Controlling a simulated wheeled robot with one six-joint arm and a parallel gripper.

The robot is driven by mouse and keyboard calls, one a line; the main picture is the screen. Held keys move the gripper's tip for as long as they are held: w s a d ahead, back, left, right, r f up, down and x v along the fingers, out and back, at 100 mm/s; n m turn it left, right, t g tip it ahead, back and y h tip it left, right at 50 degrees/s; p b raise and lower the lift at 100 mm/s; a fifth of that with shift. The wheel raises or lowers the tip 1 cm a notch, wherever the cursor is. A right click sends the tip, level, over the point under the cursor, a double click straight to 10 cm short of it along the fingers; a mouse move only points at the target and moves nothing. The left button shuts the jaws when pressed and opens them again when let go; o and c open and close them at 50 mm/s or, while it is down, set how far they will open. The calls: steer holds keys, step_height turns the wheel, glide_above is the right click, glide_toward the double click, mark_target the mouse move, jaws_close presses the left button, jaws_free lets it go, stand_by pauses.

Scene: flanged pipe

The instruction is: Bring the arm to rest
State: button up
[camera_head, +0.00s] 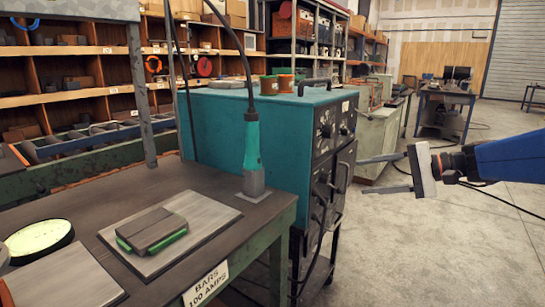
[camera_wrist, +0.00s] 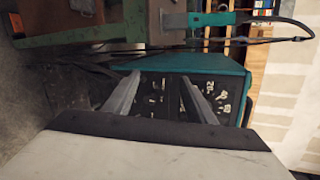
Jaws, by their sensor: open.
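My gripper (camera_head: 384,174) is at the right in the head view, at the end of my blue arm. Its two fingers point left toward the front of a teal machine (camera_head: 213,130) and stand apart with nothing between them. In the head view I cannot tell whether the fingertips touch the machine. In the wrist view the open fingers of my gripper (camera_wrist: 158,90) reach over the dials on the front panel of the teal machine (camera_wrist: 235,82).
A dark workbench (camera_head: 185,195) stands at the left with a grey plate (camera_head: 205,225) bearing a green-edged block (camera_head: 152,231). A teal-handled tool (camera_head: 251,150) stands upright on it, its cable rising. Shelves (camera_head: 70,55) are behind. The concrete floor (camera_head: 450,250) is clear at the right.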

steer(key=s+a+f+n+g+h, duration=0.2)
steer(key=s+a+f+h, duration=0.1)
steer(key=s+f, duration=0.4)
steer(key=s+a+f+n+g+h, duration=0.1)
steer(key=s+a+f+n+h, duration=0.2)
steer(key=s, duration=0.5)
steer(key=s+d+f+n+t+h, duration=0.1)
steer(key=s+d+f+n+h, duration=0.2)
steer(key=s+d+f+h, duration=0.3)
steer(key=s+d+f, duration=0.1)
steer(key=s+f, duration=0.1)
steer(key=s, duration=0.3)
steer(key=shift+d+f, duration=0.35)
steer(key=shift+f, duration=0.05)
